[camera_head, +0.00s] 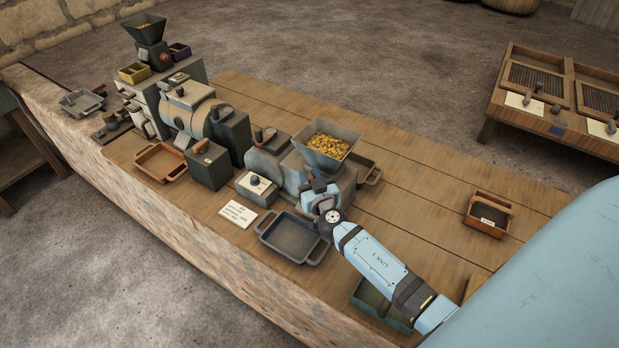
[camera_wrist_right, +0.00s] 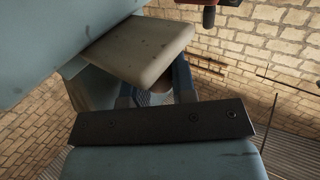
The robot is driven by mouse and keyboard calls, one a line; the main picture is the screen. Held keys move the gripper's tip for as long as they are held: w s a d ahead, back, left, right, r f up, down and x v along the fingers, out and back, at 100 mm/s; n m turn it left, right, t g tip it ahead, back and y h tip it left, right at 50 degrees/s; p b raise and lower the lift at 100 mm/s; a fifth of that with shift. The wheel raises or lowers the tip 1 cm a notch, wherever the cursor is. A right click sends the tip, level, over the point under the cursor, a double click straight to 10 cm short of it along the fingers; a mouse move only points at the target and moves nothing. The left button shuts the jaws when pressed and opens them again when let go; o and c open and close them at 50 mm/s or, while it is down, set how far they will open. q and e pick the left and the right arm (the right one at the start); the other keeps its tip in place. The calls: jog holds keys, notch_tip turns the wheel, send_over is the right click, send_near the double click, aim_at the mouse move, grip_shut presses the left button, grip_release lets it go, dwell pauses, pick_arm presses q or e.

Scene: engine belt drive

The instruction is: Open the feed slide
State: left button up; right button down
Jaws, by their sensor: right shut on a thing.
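The grey mill (camera_head: 286,170) stands on the wooden bench, with an open hopper (camera_head: 330,146) of yellow grain on top. My right gripper (camera_head: 314,187) is at the mill's front, just below the hopper, shut on what appears to be the feed slide. The gripper hides the slide itself, so how far it is open cannot be told. In the right wrist view, the blue fingers (camera_wrist_right: 160,90) reach past a dark bar and a pale block (camera_wrist_right: 140,48), around a small brownish part that is mostly hidden. My left gripper is not in view.
A dark tray (camera_head: 290,238) lies in front of the mill, beside a white card (camera_head: 238,213). A switch box (camera_head: 257,188) is left of it. A green tray (camera_head: 378,304) sits under my arm. A small wooden box (camera_head: 489,215) stands right; bench between is clear.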

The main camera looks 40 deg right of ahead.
jog(key=shift+s+a+f+b, duration=0.1)
jog(key=shift+a+f+b, duration=0.1)
jog(key=shift+a+b, duration=0.1)
jog(key=shift+s+a+r+b, duration=0.15)
jog(key=shift+s+a+b, duration=0.15)
jog(key=shift+a, duration=0.25)
jog(key=shift+s+a+r+b, duration=0.15)
jog(key=shift+a+b, duration=0.15)
jog(key=shift+a, duration=0.2)
jog(key=shift+f, duration=0.1)
jog(key=c, duration=0.9)
grip_release()
